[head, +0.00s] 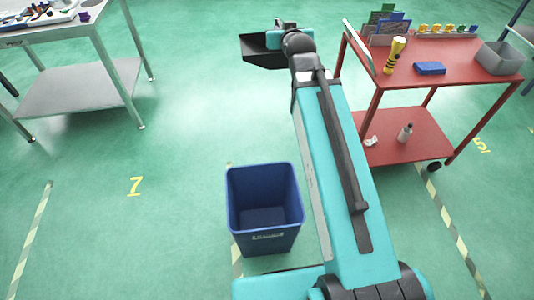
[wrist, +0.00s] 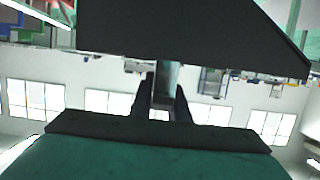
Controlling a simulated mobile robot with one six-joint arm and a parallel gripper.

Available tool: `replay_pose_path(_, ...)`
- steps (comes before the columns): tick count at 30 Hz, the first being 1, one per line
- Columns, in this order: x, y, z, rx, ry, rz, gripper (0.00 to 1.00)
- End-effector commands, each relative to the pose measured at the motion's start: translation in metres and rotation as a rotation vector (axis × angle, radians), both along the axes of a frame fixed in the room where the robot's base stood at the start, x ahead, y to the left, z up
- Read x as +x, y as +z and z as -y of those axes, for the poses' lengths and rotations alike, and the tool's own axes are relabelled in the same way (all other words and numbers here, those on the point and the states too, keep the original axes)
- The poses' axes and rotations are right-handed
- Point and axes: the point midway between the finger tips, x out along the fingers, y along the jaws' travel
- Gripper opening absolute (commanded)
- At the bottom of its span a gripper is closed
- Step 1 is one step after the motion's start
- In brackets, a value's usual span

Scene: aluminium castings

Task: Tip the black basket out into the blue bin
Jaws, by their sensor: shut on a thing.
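The black basket (head: 262,52) is held up at the far end of my outstretched arm, well above the floor. In the wrist view its dark side (wrist: 190,35) fills the upper middle. My gripper (wrist: 163,92) is shut on the basket; its two dark fingers stand at the basket's edge. In the head view the gripper (head: 284,27) is small and partly hidden by my wrist. The inside of the basket cannot be made out. The blue bin (head: 264,242) stands upright on the floor, left of my arm and much nearer to me than the basket. It looks empty.
A red cart (head: 455,62) at the right carries a yellow-black torch (head: 395,55), a blue box (head: 429,68) and a grey bin (head: 500,60). A grey table (head: 75,88) stands at the upper left. The green floor between table and bin is clear.

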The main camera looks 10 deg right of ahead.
Motion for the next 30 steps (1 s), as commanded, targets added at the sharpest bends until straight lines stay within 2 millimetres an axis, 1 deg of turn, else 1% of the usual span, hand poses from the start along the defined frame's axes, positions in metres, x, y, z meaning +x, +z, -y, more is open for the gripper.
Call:
replay_pose_path(1, 0.0, -0.011, 0.0, 0.0, 0.0, 0.003, 0.0)
replay_pose_path(21, 0.0, -0.086, -0.001, 0.0, 0.001, 0.003, 0.0)
replay_pose_path(27, 0.0, -0.105, -0.001, 0.001, 0.002, 0.003, 0.0)
replay_pose_path(30, 0.0, -0.111, -0.002, 0.001, 0.002, 0.003, 0.0)
